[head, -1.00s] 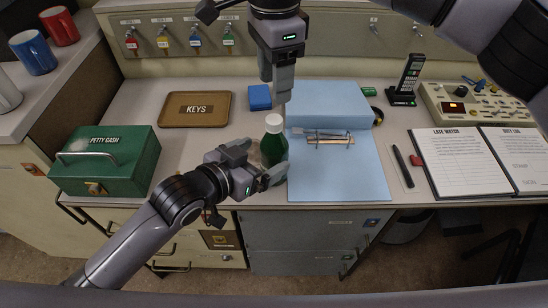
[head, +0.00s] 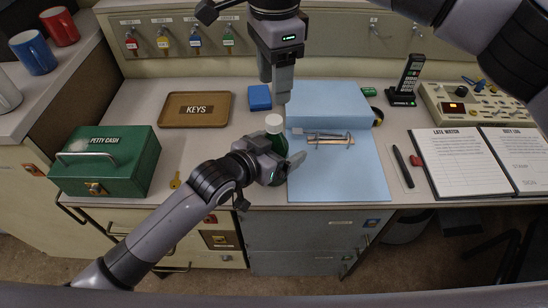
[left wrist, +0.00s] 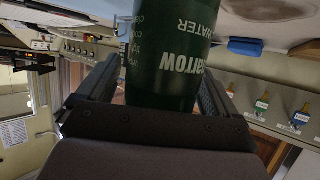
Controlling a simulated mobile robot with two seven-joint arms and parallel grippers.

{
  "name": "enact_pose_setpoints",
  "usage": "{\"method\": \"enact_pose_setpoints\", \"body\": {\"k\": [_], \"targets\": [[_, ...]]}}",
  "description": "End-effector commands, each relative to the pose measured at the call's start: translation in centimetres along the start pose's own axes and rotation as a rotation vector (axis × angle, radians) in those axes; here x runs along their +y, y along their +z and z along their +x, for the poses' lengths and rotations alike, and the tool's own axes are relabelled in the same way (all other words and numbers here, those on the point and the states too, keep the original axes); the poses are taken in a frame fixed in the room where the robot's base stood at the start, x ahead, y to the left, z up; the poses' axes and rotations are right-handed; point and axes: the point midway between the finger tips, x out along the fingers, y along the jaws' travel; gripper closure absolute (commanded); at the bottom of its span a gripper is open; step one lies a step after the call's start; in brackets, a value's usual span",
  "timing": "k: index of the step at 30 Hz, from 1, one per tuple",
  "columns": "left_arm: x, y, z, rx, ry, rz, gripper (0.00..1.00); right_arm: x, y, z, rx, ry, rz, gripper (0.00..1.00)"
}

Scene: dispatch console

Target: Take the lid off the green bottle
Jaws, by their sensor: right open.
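The green bottle (head: 279,143) stands upright near the desk's front edge, with its white lid (head: 274,121) on top. My left gripper (head: 281,168) is low at the bottle, its fingers on either side. In the left wrist view the dark green bottle (left wrist: 168,60) with white lettering sits between the fingers, close to the right one, with a narrow gap at the left one; the lid is outside that view. My right gripper (head: 282,98) points down just behind and above the lid, open and empty.
A blue block (head: 260,97), the keys tray (head: 165,110) and a green petty cash box (head: 120,165) are behind and left. A yellow key (head: 175,180) lies on clear desk between box and left arm.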

Motion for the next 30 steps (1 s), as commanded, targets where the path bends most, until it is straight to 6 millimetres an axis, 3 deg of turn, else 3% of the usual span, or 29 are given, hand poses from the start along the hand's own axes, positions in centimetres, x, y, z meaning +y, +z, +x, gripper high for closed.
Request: {"method": "enact_pose_setpoints", "body": {"k": [1, 6, 9, 17, 30], "targets": [[0.01, 0.0, -0.01, 0.0, 0.0, 0.0, 0.2, 0.0, 0.0, 0.01, 0.0, 0.0, 0.0, 0.46], [0.01, 0.01, -0.02, 0.0, 0.0, 0.0, 0.75, 0.0, 0.0, 0.01, 0.0, 0.0, 0.0, 0.46], [0.02, 0.02, -0.02, 0.0, 0.0, 0.0, 1.0, 0.0, 0.0, 0.01, 0.0, 0.0, 0.002, 0.46], [0.02, 0.04, -0.03, -0.001, 0.0, 0.0, 1.0, 0.0, 0.03, 0.01, -0.001, 0.0, 0.168, 0.46], [0.02, 0.06, -0.03, -0.001, 0.0, 0.0, 1.0, 0.04, 0.09, 0.04, 0.0, 0.001, 0.871, 0.46]]}}
